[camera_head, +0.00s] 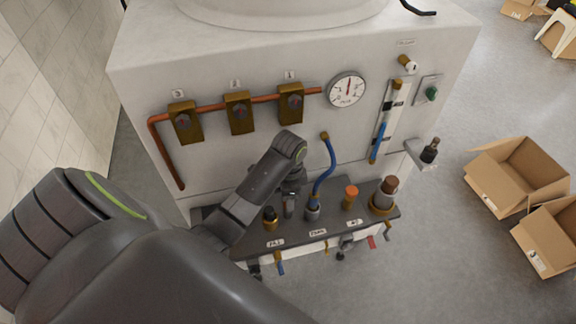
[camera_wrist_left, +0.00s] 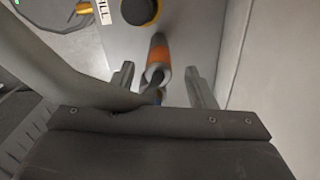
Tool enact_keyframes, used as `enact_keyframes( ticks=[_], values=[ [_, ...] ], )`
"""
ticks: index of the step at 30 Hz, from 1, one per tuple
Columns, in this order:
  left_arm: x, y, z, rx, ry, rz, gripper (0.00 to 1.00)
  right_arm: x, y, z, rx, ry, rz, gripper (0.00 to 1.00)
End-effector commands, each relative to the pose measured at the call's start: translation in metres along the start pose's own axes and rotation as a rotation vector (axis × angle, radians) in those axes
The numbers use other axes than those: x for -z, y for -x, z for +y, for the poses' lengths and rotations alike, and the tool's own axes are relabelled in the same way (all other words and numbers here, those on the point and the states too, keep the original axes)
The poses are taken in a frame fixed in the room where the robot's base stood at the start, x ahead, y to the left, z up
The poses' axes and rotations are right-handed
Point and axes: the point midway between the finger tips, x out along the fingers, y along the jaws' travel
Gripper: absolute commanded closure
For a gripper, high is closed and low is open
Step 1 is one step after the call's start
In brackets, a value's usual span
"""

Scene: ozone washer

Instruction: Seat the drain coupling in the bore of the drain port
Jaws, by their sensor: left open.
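My left gripper (camera_head: 290,208) points down over the dark shelf on the machine's front. It is open in the left wrist view (camera_wrist_left: 162,88). Between its fingers in that view is a fitting (camera_wrist_left: 158,62) with an orange part and a grey collar; I cannot tell whether the fingers touch it. In the head view a blue hose (camera_head: 328,168) runs down into a grey-blue fitting (camera_head: 313,211) just right of the gripper. A brown-topped fitting in a brass ring (camera_head: 384,196) stands at the shelf's right end. I cannot read which is the drain port or coupling. My right gripper is not in view.
A black-topped fitting (camera_head: 270,214) stands near the FILL label, left of the gripper. An orange-capped fitting (camera_head: 350,196) stands to its right. A bracket with a dark fitting (camera_head: 430,150) juts from the machine's right side. Cardboard boxes (camera_head: 517,180) lie on the floor.

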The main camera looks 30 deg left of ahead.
Motion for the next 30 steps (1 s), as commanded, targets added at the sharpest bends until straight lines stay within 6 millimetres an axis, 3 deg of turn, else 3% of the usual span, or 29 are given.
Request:
enact_keyframes(
  ticks=[7, 16, 26, 30],
  values=[
    [-0.002, -0.015, 0.001, -0.002, 0.001, -0.002, 0.49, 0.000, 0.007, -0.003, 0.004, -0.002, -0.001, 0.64],
    [-0.004, -0.052, 0.002, -0.002, 0.001, -0.001, 0.49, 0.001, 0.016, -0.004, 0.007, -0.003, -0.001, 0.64],
    [-0.004, -0.059, 0.002, 0.001, 0.000, 0.000, 0.49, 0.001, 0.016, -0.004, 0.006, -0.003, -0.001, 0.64],
    [-0.004, -0.059, 0.002, 0.001, 0.000, 0.000, 0.66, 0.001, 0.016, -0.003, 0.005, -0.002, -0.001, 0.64]
  ],
)
